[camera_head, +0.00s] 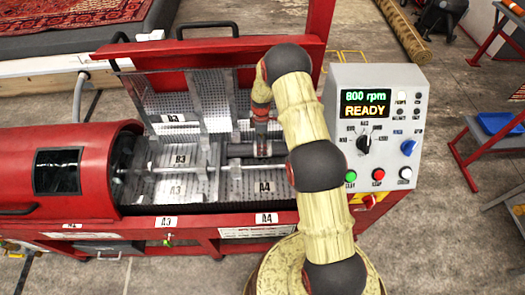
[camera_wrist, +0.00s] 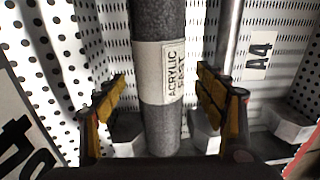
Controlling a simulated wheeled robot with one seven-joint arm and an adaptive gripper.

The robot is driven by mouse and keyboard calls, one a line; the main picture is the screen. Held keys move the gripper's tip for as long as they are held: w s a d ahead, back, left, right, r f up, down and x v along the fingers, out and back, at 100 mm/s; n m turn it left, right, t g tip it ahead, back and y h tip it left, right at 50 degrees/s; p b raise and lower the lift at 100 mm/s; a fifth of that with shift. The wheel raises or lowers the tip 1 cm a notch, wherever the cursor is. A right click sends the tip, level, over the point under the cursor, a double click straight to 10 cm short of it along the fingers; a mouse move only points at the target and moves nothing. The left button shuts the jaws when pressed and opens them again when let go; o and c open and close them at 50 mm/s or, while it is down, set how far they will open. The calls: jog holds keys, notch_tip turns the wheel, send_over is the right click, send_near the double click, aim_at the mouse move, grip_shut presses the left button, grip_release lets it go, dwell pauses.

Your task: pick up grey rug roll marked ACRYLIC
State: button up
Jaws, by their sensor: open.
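The grey rug roll (camera_wrist: 155,125) with a white band label reading ACRYLIC and a partly legible second line lies in the wrist view between the two yellow-padded fingers of my gripper (camera_wrist: 160,88). The fingers are open, one on each side of the roll, with gaps on both sides. In the head view the roll shows as a dark cylinder (camera_head: 240,150) in the machine's perforated tub. My gripper (camera_head: 263,145) is over it there, and my arm hides part of the bay.
A metal shaft (camera_wrist: 228,35) runs beside the roll, close to the right finger. Perforated walls and pale blocks surround it. A tag marked A4 (camera_wrist: 259,54) is on the right.

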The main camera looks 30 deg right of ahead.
jog(key=f, duration=0.4)
jog(key=shift+s+d+f+b, duration=0.1)
jog(key=shift+s+f+b, duration=0.1)
jog(key=shift+b, duration=0.15)
jog(key=shift+c, duration=0.9)
jog(key=c, duration=1.5)
jog(key=shift+r, duration=0.2)
jog(key=shift+c, duration=0.5)
